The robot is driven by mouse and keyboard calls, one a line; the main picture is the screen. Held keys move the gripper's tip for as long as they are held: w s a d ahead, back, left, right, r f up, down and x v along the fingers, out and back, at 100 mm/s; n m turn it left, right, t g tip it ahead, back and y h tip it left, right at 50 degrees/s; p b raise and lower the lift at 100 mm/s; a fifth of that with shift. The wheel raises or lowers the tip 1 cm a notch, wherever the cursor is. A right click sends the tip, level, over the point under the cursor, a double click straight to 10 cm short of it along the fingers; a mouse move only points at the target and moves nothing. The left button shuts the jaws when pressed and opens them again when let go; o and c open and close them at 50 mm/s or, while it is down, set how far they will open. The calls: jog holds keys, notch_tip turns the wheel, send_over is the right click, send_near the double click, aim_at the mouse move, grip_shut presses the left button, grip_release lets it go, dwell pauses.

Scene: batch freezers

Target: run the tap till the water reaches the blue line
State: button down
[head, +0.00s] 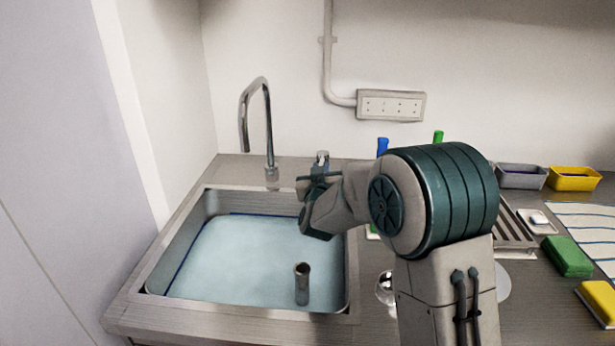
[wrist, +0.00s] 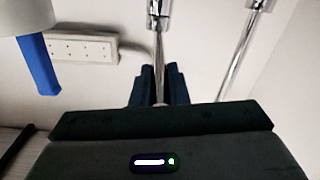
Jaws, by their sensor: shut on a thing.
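The steel sink (head: 150,268) holds pale blue water (head: 240,262). A dark blue line (head: 188,250) runs along its left and back walls, and the water's edge lies close against it. The curved tap spout (head: 262,82) stands behind the sink; I see no stream below its mouth. My gripper (head: 316,180) is at the tap's control (head: 322,157), right of the spout. In the wrist view my gripper (wrist: 158,88) is shut on the thin metal lever (wrist: 158,62) of that control. My forearm hides part of the sink's right side.
A grey upright pipe (head: 302,284) stands in the water near the front. Right of my arm are a drain rack (head: 515,232), a green sponge (head: 567,257), a yellow sponge (head: 597,300), and grey (head: 521,177) and yellow (head: 574,179) bins. A socket strip (head: 391,105) is on the wall.

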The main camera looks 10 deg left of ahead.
jog(key=shift+r, duration=0.1)
jog(key=c, duration=1.4)
grip_release()
jog(key=shift+a, duration=0.1)
jog(key=s+b, duration=0.1)
jog(key=s, duration=1.2)
jog(key=shift+s+d+b, duration=0.3)
jog(key=shift+s+b, duration=0.1)
